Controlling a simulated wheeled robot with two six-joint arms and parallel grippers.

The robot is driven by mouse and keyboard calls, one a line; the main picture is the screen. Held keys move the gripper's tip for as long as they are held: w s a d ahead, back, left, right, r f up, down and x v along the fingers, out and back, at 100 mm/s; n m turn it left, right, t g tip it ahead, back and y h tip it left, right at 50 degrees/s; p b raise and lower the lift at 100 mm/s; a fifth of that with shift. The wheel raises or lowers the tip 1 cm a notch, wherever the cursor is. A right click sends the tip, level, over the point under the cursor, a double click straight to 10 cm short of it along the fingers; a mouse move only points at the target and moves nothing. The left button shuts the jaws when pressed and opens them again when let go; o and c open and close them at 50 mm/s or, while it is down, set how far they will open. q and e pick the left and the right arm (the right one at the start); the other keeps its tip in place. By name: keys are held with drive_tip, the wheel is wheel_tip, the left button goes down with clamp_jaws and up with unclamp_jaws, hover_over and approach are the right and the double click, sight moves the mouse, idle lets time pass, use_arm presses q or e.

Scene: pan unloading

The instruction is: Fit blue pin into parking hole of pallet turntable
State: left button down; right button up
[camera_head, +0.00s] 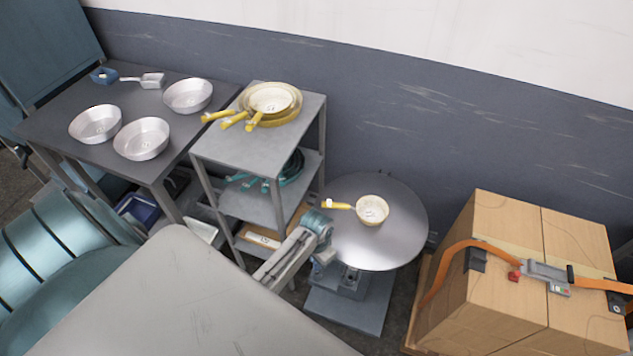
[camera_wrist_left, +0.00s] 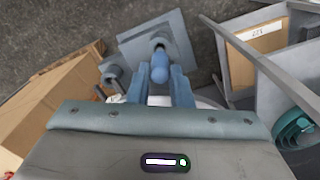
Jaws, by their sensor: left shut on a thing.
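The pallet turntable (camera_head: 400,250) is a round grey disc on a stand with a square base plate (camera_head: 338,308). My left gripper (camera_head: 320,264) is low at the disc's near left edge. In the left wrist view, its two blue fingers (camera_wrist_left: 160,82) are shut on the blue pin (camera_wrist_left: 159,67), whose rounded end shows between them. The pin appears in front of the blue-grey base plate (camera_wrist_left: 178,32). A short grey-blue tubular part (camera_wrist_left: 111,74) shows left of the fingers. I cannot tell which opening is the parking hole, or whether the pin touches it. My right gripper is not in view.
A cream pan (camera_head: 372,210) with a yellow handle sits on the disc. A shelf rack (camera_head: 225,150) with stacked pans stands left of it. Strapped cartons (camera_head: 500,230) stand on the right. A dark table (camera_head: 75,165) with several metal pans is far left.

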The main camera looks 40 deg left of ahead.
use_arm(q)
drive_tip(key=shift+f, duration=0.1)
idle(0.7)
drive_tip(key=shift+f+b, duration=0.75)
drive_tip(key=shift+f, duration=0.95)
idle(0.8)
drive_tip(key=c, duration=1.2)
unclamp_jaws()
drive_tip(key=shift+c, duration=0.2)
drive_tip(key=shift+r, duration=0.1)
wheel_tip(320, 180, up, 10)
drive_tip(key=shift+r+b, duration=0.2)
drive_tip(key=shift+b, duration=0.95)
drive_tip(key=shift+r, duration=0.15)
